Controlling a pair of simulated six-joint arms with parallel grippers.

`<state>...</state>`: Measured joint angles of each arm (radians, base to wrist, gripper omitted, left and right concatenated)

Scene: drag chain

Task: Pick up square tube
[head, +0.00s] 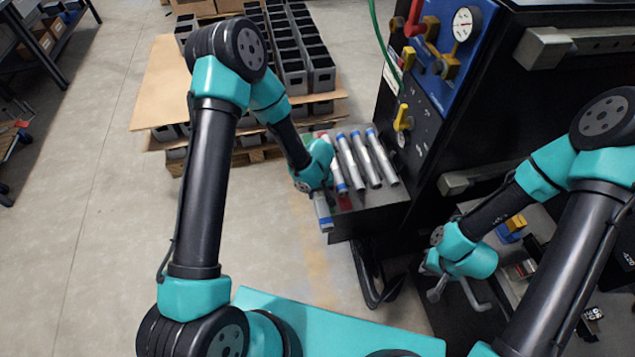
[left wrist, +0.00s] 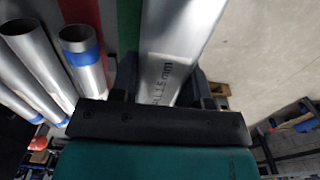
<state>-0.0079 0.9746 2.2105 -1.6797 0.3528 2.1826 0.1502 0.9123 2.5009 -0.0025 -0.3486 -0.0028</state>
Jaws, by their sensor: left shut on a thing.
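The square tube (head: 322,211) is a grey metal bar at the left end of the small dark shelf; its near end shows below my left gripper (head: 318,192). I cannot tell whether the tube is clear of the shelf. My left wrist hides its far part in the head view. My right gripper (head: 456,289) is at the lower right, fingers apart and empty.
Several round tubes with blue bands (head: 361,158) lie side by side on the shelf (head: 377,211), right of the square tube. A black machine with a blue gauge panel (head: 453,42) stands to the right. A pallet with grey bins (head: 292,72) is behind. Open floor lies left.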

